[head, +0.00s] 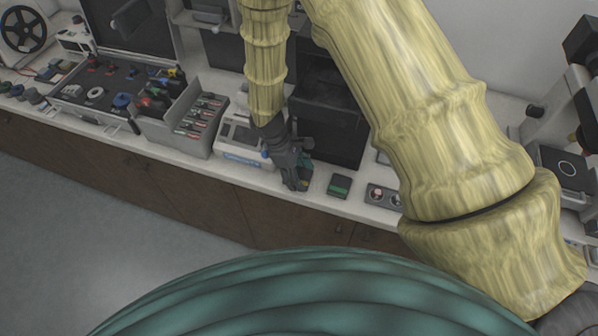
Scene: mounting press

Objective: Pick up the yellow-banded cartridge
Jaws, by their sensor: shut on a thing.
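My gripper (298,182) points down over the front part of the white counter, right of a white machine. It is shut on a small dark piece with a bit of yellow showing, which looks like the yellow-banded cartridge (304,184). The fingers hide most of it. I cannot tell whether it touches the counter or is lifted.
A dark cartridge with a green band (339,186) lies just right of my gripper. A grey plate with two round sockets (383,196) is further right. The white machine (243,140) and a grey bin of tools (196,125) stand left. A dark press bay (325,120) is behind.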

